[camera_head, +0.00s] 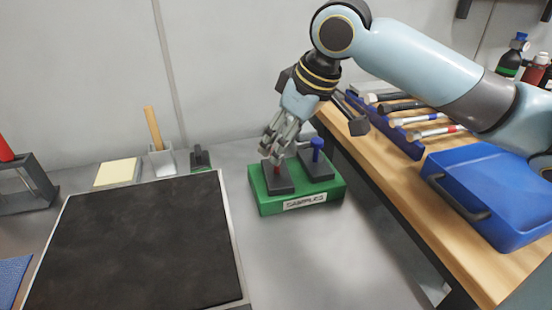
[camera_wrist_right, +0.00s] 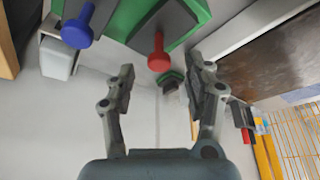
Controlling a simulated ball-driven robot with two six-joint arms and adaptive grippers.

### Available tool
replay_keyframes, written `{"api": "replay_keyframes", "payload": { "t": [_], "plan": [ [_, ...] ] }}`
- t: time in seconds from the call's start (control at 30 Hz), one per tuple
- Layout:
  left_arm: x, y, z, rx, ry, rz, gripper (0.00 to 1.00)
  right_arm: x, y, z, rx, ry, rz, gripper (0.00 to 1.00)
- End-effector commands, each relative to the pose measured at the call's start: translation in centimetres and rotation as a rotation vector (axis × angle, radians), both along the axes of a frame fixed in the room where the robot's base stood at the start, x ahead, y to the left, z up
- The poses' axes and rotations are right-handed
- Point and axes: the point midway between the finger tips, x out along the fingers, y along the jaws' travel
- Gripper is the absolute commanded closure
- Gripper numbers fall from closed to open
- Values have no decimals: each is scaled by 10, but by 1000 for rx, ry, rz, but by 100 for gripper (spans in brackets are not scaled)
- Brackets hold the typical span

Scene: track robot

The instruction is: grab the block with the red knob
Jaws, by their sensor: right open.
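The block with the red knob (camera_head: 279,179) is dark and sits on the left side of the green "SAMPLES" box (camera_head: 267,204). A similar dark block with a blue knob (camera_head: 317,159) sits to its right on the same box. My right gripper (camera_head: 271,152) is just above the red-knob block, fingers pointing down, and partly hides the red knob. In the right wrist view, the red knob (camera_wrist_right: 158,52) lies between and beyond the two open fingers (camera_wrist_right: 162,82), which appear apart from it. The blue knob (camera_wrist_right: 77,26) is outside the fingers. My left gripper is not in view.
A black mat with a pale frame (camera_head: 140,245) lies left of the green box. A white holder with a wooden handle (camera_head: 161,160) stands behind. Grey table is bare in front of the box.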

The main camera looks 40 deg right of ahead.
Motion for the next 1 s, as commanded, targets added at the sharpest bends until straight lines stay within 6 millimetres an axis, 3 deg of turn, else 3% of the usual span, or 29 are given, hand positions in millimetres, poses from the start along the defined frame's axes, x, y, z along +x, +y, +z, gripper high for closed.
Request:
{"api": "replay_keyframes", "payload": {
  "t": [0.2,0.5,0.9,1.0],
  "plan": [
    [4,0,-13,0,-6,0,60,12,2,-34,4,1,-2,47],
    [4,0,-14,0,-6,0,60,15,2,-39,0,0,0,47],
    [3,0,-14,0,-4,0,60,15,2,-38,0,0,0,98],
    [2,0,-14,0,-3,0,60,15,2,-38,0,0,0,100]
  ]
}}
